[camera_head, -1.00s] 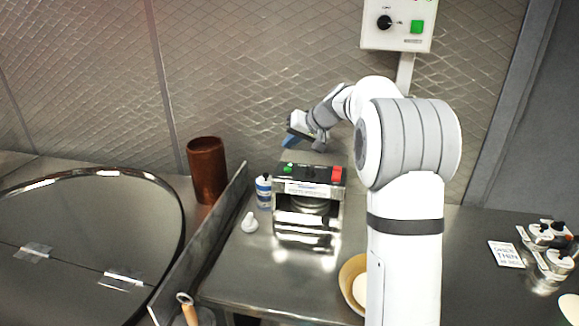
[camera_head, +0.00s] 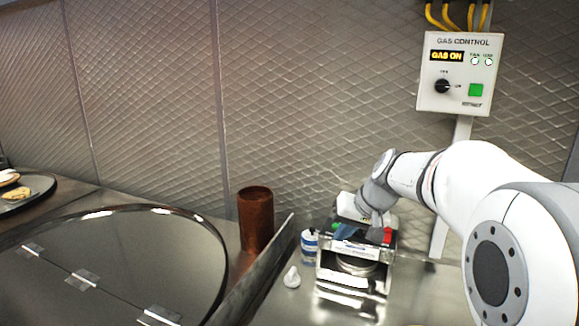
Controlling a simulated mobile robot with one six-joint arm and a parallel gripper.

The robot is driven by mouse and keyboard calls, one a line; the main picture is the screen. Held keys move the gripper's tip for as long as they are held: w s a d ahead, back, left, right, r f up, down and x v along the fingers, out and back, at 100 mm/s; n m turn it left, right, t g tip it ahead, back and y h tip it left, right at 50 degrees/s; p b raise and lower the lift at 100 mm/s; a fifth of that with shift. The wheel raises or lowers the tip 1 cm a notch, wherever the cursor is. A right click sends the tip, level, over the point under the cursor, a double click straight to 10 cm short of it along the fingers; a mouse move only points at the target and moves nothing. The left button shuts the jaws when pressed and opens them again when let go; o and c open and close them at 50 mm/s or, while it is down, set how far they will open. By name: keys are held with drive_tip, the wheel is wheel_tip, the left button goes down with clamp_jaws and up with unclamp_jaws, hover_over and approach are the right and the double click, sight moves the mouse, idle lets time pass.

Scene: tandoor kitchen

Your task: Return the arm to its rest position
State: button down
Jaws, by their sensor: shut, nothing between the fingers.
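My white and grey arm reaches in from the right side of the view, bent at the elbow. My gripper (camera_head: 350,232) is at its far end, small in the picture, with its blue fingers just above or in front of the top of the steel press-like machine. The fingers are shut with nothing seen between them. I cannot tell whether they touch the machine (camera_head: 352,280), which has a green and a red button on its top. My wrist hides part of that top.
A gas control box (camera_head: 459,72) reading "GAS ON" hangs on the quilted metal wall. A copper cylinder (camera_head: 256,222), a blue-white bottle (camera_head: 309,246) and a small white object (camera_head: 291,277) stand left of the machine. A round lidded tandoor (camera_head: 110,262) fills the left; bread lies on a tray (camera_head: 42,184).

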drive_tip(key=s+d+f+h, duration=0.1)
drive_tip(key=s+f+h, duration=0.1)
drive_tip(key=s, duration=1.1)
drive_tip(key=s+d+f+g+h, duration=0.1)
drive_tip(key=s+f, duration=0.4)
drive_tip(key=s, duration=0.7)
drive_tip(key=shift+s+d+f+g+h, duration=0.15)
drive_tip(key=shift+s+f+g+h, duration=0.2)
drive_tip(key=shift+h, duration=0.15)
drive_tip(key=c, duration=2.2)
unclamp_jaws()
